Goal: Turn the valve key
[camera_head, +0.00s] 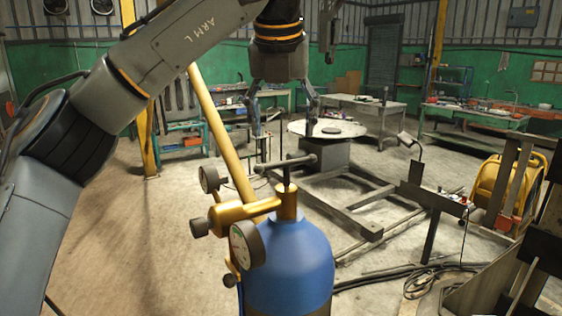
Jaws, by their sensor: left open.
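A blue gas cylinder (292,262) stands upright in the foreground, with a brass valve and regulator (240,213) on top. A dark T-shaped valve key (287,168) rises from the brass valve; its crossbar lies roughly level. My left gripper (285,130) hangs from above with its two fingers spread apart. Nothing shows between the fingers. In the picture it is just above the key's crossbar, and I see no contact. How far it is from the key in depth I cannot tell. My right gripper is not in view.
Round gauges (247,243) sit on the regulator's left side. A yellow slanted pole (222,135) passes behind it. A round welding table (327,130) and a metal floor frame (350,205) stand behind. Cables (430,280) lie on the floor at right. Open floor is at left.

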